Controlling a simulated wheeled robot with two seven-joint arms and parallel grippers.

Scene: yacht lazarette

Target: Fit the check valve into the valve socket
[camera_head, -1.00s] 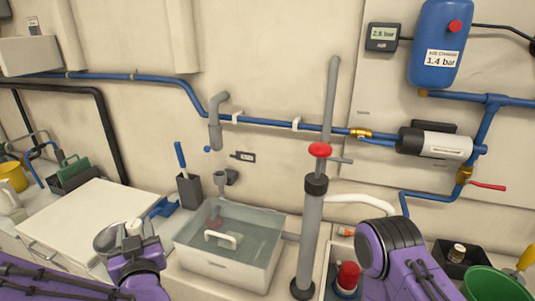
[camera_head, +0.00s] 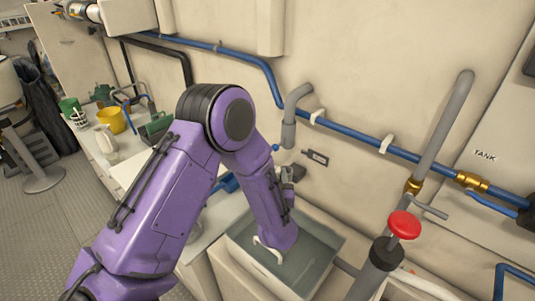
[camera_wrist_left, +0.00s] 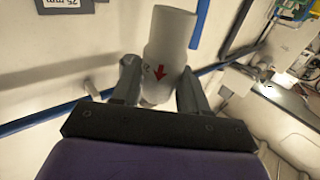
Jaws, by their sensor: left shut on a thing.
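My left gripper (camera_wrist_left: 160,88) is shut on the check valve (camera_wrist_left: 170,45), a pale grey cylinder with a red arrow, seen between the fingers in the left wrist view. In the head view my left gripper (camera_head: 290,173) is at the wall just above the water basin, below the grey elbow pipe (camera_head: 291,115). My arm hides the lower wall fitting there, so I cannot tell which part is the valve socket or whether the valve touches it. My right gripper is out of view.
The water basin (camera_head: 335,238) stands under my forearm. A grey pump column with a red knob (camera_head: 404,224) rises at the right. The blue pipe (camera_head: 350,130) crosses the wall. A counter with mugs (camera_head: 106,140) is at left.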

